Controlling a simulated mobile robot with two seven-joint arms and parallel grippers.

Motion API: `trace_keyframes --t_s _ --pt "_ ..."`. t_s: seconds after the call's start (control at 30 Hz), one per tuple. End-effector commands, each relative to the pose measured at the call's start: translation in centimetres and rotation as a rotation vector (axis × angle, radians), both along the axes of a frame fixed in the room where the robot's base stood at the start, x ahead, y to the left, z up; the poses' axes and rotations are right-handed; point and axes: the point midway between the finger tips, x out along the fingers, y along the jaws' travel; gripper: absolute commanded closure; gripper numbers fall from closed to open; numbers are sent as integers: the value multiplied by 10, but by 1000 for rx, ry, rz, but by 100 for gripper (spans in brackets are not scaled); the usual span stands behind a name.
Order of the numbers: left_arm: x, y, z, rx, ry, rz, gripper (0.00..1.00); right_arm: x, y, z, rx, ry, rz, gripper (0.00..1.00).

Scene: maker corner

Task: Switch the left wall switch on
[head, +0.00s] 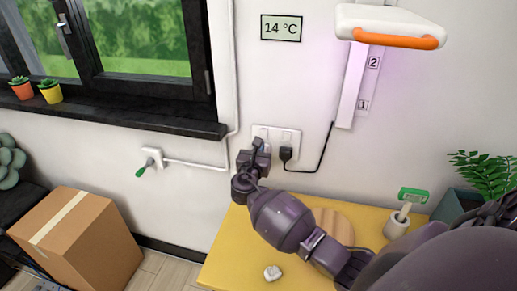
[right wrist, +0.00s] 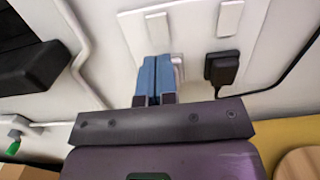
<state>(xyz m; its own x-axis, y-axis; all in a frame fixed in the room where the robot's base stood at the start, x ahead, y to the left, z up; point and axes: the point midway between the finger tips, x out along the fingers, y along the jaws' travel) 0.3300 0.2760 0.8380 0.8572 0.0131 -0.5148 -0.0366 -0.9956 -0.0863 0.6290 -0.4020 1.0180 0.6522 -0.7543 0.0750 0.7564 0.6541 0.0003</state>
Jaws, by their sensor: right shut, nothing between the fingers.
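A white wall plate (head: 276,130) is on the wall above the yellow table. In the right wrist view it carries a left switch (right wrist: 157,28) and a right switch (right wrist: 230,18), both pale rockers. A black plug (right wrist: 222,68) sits below the right switch; it also shows in the head view (head: 286,153). My right gripper (right wrist: 156,60) is shut and empty, its blue fingers side by side just below the left switch. They partly cover a white socket. I cannot tell whether the fingertips touch the plate. In the head view the right gripper (head: 261,146) hides the plate's lower left.
A yellow table (head: 235,245) stands below, with a small white block (head: 272,272) and a round wooden board (head: 333,222). A lamp (head: 390,25) juts from the wall at upper right. A cardboard box (head: 80,240) and window are at left.

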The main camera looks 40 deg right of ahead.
Motion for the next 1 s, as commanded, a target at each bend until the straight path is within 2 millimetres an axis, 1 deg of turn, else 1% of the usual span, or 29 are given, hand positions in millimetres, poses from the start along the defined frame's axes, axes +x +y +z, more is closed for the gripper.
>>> trace_keyframes --t_s 0.03,0.23,0.33,0.5,0.7,1.0 --pt "-1 0 1 0 2 0 57 0 -1 0 -1 1 0 100" --pt "-7 3 -5 4 13 3 57 -28 32 -5 2 1 1 100" --pt "-6 2 -6 2 12 2 57 -40 46 -7 2 2 3 100" --pt "-3 -1 -5 -2 6 2 57 -56 65 -8 2 1 2 100" --pt "-2 -1 -5 -2 3 1 57 -64 74 -8 0 0 0 100" --pt "0 -1 -4 -2 0 1 57 -65 76 -8 0 0 1 100"
